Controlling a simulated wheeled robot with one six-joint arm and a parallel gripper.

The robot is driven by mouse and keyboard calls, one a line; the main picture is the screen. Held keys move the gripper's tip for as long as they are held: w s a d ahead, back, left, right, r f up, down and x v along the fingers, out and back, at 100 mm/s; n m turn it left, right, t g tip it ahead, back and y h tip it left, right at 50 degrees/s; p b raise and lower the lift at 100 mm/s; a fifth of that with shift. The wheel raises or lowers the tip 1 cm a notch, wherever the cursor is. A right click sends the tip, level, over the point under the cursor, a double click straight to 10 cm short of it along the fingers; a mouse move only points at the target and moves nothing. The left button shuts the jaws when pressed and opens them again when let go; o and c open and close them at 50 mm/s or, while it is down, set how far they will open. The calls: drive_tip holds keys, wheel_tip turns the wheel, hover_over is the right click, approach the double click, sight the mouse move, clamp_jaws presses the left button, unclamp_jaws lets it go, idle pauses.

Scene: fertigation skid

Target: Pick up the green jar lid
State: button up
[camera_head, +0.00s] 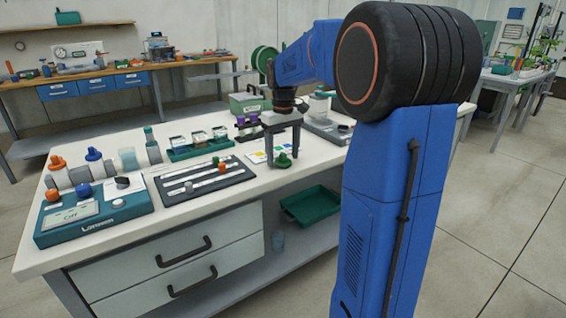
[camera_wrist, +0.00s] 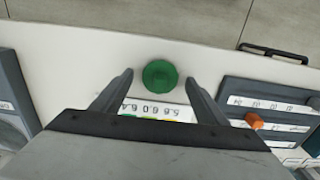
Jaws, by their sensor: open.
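The green jar lid (camera_wrist: 160,75) lies on the white bench top near its front edge. In the wrist view it sits midway between the two fingertips and slightly beyond them, with clear gaps on both sides. It also shows in the head view as a small dark green knob-like piece (camera_head: 284,159) just below my gripper. My gripper (camera_wrist: 158,80) is open and empty. In the head view my gripper (camera_head: 283,160) points down over the bench, its fingers close to the lid. The exact height of the fingertips above the bench is hard to tell.
A printed card with coloured patches (camera_wrist: 155,112) lies beside the lid. A dark slider panel (camera_head: 205,181) with an orange knob is nearby. A teal control box (camera_head: 95,215) stands at the bench's left end. Small bottles in a green rack (camera_head: 199,147) stand behind.

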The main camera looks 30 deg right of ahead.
sight(283, 154)
drive_tip(key=shift+f, duration=0.2)
drive_tip(key=c, duration=1.1)
drive_tip(key=shift+c, duration=0.2)
wheel_tip(283, 154, up, 14)
drive_tip(key=shift+f, duration=0.1)
